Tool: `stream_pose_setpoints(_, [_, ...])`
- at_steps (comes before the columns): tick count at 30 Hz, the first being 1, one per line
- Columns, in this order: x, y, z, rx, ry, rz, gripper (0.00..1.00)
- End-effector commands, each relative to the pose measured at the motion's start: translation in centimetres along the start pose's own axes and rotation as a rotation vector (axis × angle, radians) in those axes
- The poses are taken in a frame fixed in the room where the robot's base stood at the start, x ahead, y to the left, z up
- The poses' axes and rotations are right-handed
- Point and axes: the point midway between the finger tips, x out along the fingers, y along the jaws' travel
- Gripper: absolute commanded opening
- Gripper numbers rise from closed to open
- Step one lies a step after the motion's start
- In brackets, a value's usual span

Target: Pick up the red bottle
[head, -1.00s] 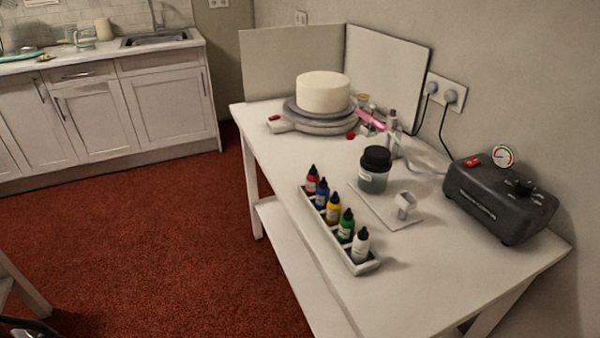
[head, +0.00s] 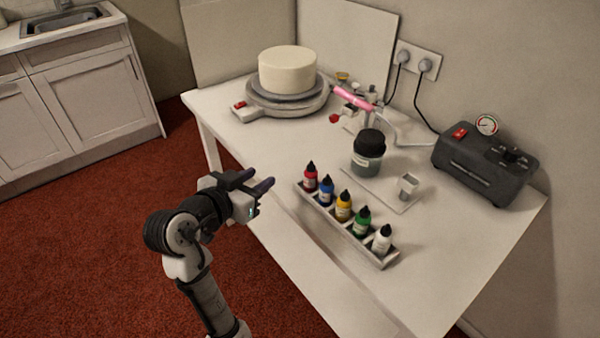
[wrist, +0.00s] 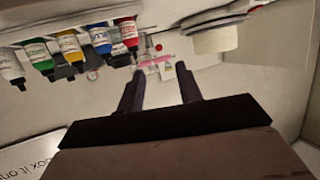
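The red bottle (head: 310,178) has a black cap and stands upright at the far left end of a white rack (head: 378,262), beside the blue bottle (head: 326,191). My gripper (head: 261,180) is open and empty, to the left of the red bottle and apart from it, near the table's left edge. In the wrist view the two fingers (wrist: 160,92) are spread with nothing between them. The red bottle (wrist: 128,32) shows there upside down near the top, just left of the fingers.
Yellow (head: 343,206), green (head: 361,221) and white (head: 382,240) bottles fill the rest of the rack. A dark-lidded jar (head: 367,160) stands behind it. A turntable with a white cake (head: 287,70) is at the back, a black compressor (head: 482,167) at the right. The front tabletop is clear.

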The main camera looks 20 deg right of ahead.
Motion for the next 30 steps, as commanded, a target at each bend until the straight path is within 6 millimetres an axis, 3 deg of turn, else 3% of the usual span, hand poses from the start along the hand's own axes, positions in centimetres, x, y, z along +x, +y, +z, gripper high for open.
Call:
stream_pose_setpoints(3, [1.0, 2.9, 1.2, 0.026, -0.062, 0.118, 0.35])
stream_pose_setpoints(6, [1.9, 3.7, 1.6, 0.033, -0.079, 0.152, 0.35])
stream_pose_setpoints(15, [7.5, 4.6, 2.0, 0.033, -0.081, 0.151, 0.35])
stream_pose_setpoints(25, [10.4, 5.0, 2.0, 0.033, -0.080, 0.148, 0.35])
stream_pose_setpoints(30, [13.0, 5.5, 1.8, 0.033, -0.080, 0.148, 0.35])
